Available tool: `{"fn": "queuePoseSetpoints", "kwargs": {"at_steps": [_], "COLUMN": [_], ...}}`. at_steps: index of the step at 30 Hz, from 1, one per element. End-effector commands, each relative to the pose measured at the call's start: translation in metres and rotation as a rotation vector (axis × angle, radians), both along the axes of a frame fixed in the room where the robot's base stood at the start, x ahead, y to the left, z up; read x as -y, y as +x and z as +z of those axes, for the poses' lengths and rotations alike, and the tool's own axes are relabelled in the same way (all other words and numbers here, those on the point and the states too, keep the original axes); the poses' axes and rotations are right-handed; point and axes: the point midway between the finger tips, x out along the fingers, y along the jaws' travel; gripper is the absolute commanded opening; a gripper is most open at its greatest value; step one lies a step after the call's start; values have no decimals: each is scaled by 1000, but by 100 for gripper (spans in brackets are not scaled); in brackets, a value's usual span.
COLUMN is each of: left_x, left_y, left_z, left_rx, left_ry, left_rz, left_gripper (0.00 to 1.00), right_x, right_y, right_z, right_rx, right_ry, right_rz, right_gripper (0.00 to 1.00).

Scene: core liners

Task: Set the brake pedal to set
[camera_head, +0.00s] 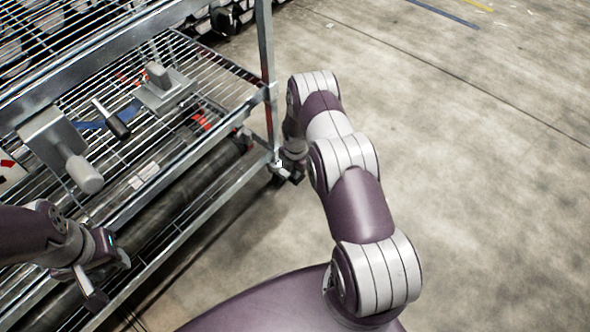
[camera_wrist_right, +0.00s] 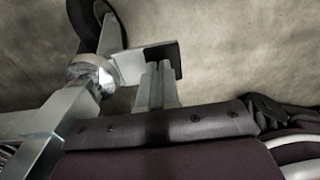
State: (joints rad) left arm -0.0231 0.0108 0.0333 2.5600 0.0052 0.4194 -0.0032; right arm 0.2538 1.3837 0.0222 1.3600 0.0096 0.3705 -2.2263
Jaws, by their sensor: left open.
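Several grey fittings sit on the wire shelf.
The metal wire rack (camera_head: 268,60) fills the left side, its corner post close to my right gripper. In the right wrist view, metal bars (camera_wrist_right: 50,120) and a dark round part (camera_wrist_right: 92,20) are close by. The concrete floor (camera_head: 470,170) to the right is clear.

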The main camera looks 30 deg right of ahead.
Motion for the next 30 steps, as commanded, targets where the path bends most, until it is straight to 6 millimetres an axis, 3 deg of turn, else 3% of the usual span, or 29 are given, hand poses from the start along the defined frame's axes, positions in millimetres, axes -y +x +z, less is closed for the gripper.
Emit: {"fn": "queuePoseSetpoints", "kwargs": {"at_steps": [30], "left_x": [0], "left_y": [0], "left_z": [-4], "left_rx": [0], "left_ry": [0], "left_rz": [0], "left_gripper": [43], "right_x": [5], "right_y": [-11], "right_z": [-26], "right_rx": [-1], "right_ry": [0], "right_rz": [0], "right_gripper": [0]}}
